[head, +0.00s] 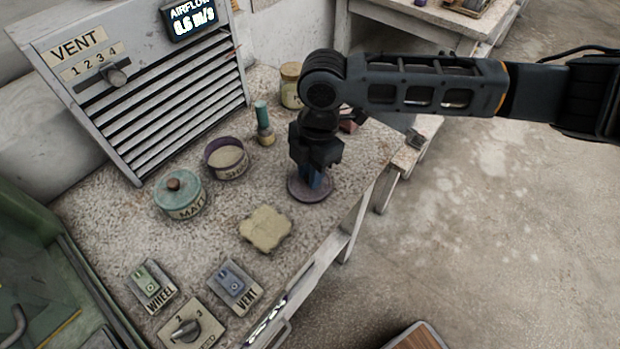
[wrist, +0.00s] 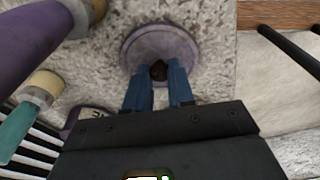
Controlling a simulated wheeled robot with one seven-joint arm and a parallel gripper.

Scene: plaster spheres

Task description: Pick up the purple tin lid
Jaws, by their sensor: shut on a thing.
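The purple tin lid (head: 298,190) is a flat round disc with a dark knob, at the bench's right side in the head view. In the wrist view the lid (wrist: 160,42) lies straight ahead of the fingers. My gripper (head: 314,181) points down over the lid, its blue fingers shut on the knob. In the wrist view my gripper (wrist: 159,76) has a fingertip on each side of the dark knob. The lid looks level, on or very close to the bench top; I cannot tell which. The open purple tin (head: 227,159) stands to the left.
A teal lidded tin (head: 180,197), a teal-topped bottle (head: 265,127) and a yellowish sponge (head: 265,230) are on the bench. A corked jar (head: 290,88) stands behind. Switch boxes (head: 234,287) sit at the front, and a slatted vent unit (head: 150,100) stands at the back left.

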